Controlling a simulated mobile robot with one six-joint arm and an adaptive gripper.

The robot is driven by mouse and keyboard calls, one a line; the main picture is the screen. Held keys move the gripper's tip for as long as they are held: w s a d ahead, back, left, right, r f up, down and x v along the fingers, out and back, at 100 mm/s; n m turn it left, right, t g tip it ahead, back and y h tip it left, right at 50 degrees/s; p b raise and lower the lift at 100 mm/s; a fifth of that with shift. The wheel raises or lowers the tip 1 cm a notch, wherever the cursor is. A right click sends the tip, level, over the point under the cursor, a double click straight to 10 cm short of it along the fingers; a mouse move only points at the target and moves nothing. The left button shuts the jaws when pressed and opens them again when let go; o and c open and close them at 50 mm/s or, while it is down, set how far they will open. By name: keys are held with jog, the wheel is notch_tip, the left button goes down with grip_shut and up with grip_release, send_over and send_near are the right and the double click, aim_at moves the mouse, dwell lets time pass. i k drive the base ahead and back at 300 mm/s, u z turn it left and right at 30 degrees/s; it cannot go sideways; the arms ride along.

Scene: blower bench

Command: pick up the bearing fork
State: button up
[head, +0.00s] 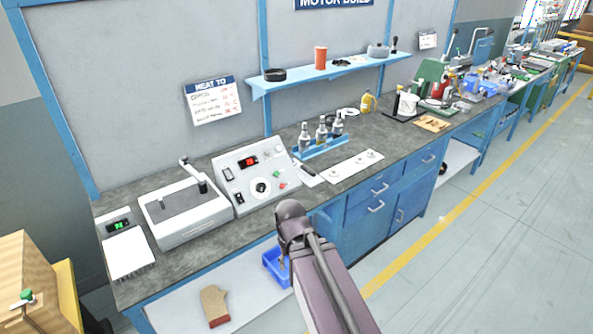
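I cannot pick out the bearing fork for certain. A small tool with a dark end (307,169) lies on the bench right of the control box; it is too small to identify. My arm rises from the bottom centre, and its rounded end stands in front of the bench's front edge. My gripper's fingers do not show, so I see nothing held. The arm hides part of the bench front and lower shelf.
The bench (350,190) carries a scale (127,255), a heater plate unit (185,208), a control box (255,172), a blue rack of bottles (322,148) and a white mat (350,166). Below are a blue bin (275,268) and a mitt (214,305). The right floor is clear.

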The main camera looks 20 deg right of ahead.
aim_at(303, 168)
jog(key=z, duration=0.05)
jog(key=i, duration=1)
jog(key=u, duration=0.05)
